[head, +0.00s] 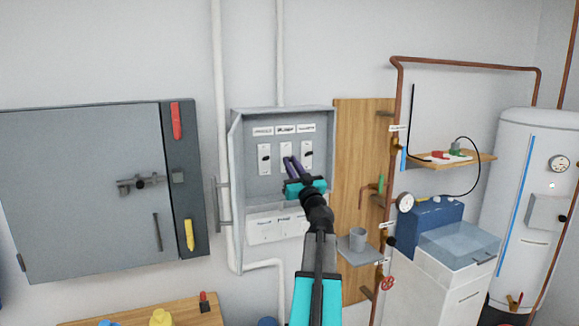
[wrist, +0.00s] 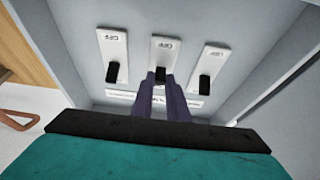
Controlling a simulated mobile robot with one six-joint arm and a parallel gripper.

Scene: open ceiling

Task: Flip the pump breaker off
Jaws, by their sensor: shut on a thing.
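The grey breaker box (head: 236,175) is open on the wall, with three white switch plates inside. Name labels (head: 285,130) sit above them, too small to read surely, so I cannot tell which is the pump's. In the wrist view, seen upside down, the middle plate (wrist: 164,46) has a black lever (wrist: 160,76) and an OFF mark. My gripper (head: 289,161) reaches into the box; its purple fingers (wrist: 160,83) are shut on the middle lever, partly hiding it. The left lever (wrist: 112,73) and right lever (wrist: 204,85) are free.
The box side walls stand close around the fingers. A grey cabinet (head: 85,195) is to the left. A white tank (head: 520,190) stands far right.

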